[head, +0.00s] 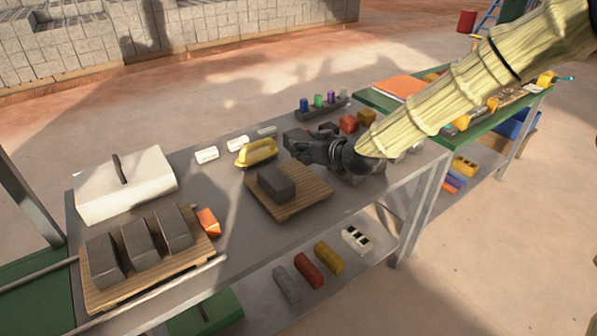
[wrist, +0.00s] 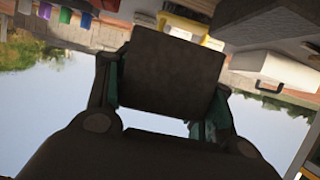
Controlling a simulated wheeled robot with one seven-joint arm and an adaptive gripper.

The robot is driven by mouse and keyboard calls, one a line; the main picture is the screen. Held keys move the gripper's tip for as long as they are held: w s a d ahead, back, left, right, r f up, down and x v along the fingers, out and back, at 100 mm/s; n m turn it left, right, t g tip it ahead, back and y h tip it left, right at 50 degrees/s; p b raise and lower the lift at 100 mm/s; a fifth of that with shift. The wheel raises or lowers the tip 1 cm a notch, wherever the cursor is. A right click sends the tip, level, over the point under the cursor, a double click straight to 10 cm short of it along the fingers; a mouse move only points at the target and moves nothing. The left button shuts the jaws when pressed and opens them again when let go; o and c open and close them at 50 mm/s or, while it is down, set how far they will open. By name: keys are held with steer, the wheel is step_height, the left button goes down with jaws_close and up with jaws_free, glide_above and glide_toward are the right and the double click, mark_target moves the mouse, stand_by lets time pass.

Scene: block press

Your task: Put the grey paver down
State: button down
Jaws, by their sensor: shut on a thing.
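In the wrist view a dark grey paver (wrist: 172,70) sits between the two fingers of my gripper (wrist: 163,98), which is shut on it. In the head view my gripper (head: 299,146) reaches in from the right, above the grey table; the held paver is hard to tell from the dark fingers there. Just in front and to the left of it, another dark grey paver (head: 276,183) lies on a small wooden board (head: 308,196). Three more pavers (head: 140,242) stand in a row on a larger wooden board (head: 150,287) at the table's left front.
A white box with a black handle (head: 125,187) stands back left. An orange block (head: 208,222), a yellow hand tool (head: 257,152), white blocks (head: 206,155) and a rack of coloured items (head: 325,104) share the table. A green table (head: 385,101) adjoins right. Bare tabletop (head: 238,235) lies between the boards.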

glide_above(302, 181)
step_height(302, 181, down, 5)
steer(key=shift+r, duration=0.1)
steer(key=shift+f+p, duration=0.5)
steer(key=shift+f, duration=1.85)
steer(key=shift+f, duration=0.1)
steer(key=c, duration=0.9)
jaws_free()
steer(key=shift+o, duration=0.2)
steer(key=shift+s, duration=0.1)
steer(key=b+v, duration=0.1)
steer(key=v, duration=1.1)
steer(key=shift+d, duration=0.1)
